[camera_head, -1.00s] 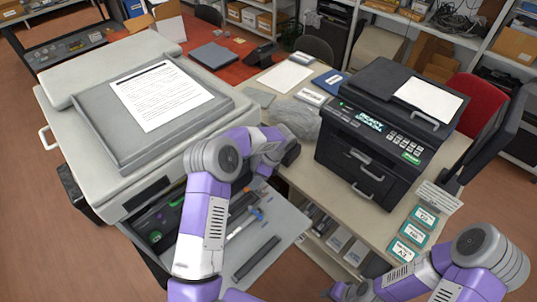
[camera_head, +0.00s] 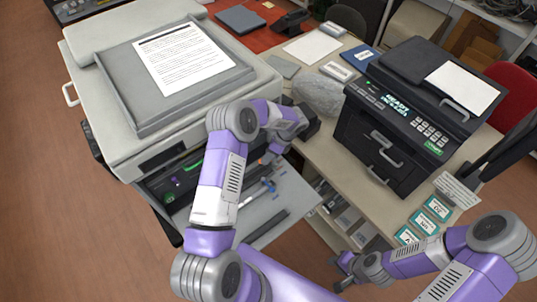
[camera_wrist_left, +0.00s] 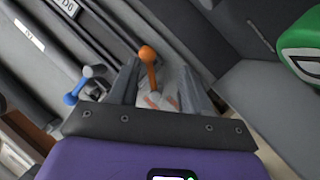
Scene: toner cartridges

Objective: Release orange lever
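The orange lever (camera_wrist_left: 149,66) shows in the left wrist view, with an orange round knob on a short stem. My left gripper (camera_wrist_left: 157,82) is open, its two grey fingers on either side of the lever in the picture. I cannot tell whether either finger touches it. A blue lever (camera_wrist_left: 84,84) sits to the left, outside the fingers. In the head view the left wrist is over the open front of the large copier (camera_head: 165,165), and the fingers are mostly hidden. My right gripper (camera_head: 345,268) is low near the table's front edge, its fingers too small to read.
A green part (camera_wrist_left: 302,50) is at the upper right of the left wrist view. An open tray or panel (camera_head: 285,195) extends from the copier. A black printer (camera_head: 390,130) stands on the beige table (camera_head: 318,150), with label cards (camera_head: 437,208) in front.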

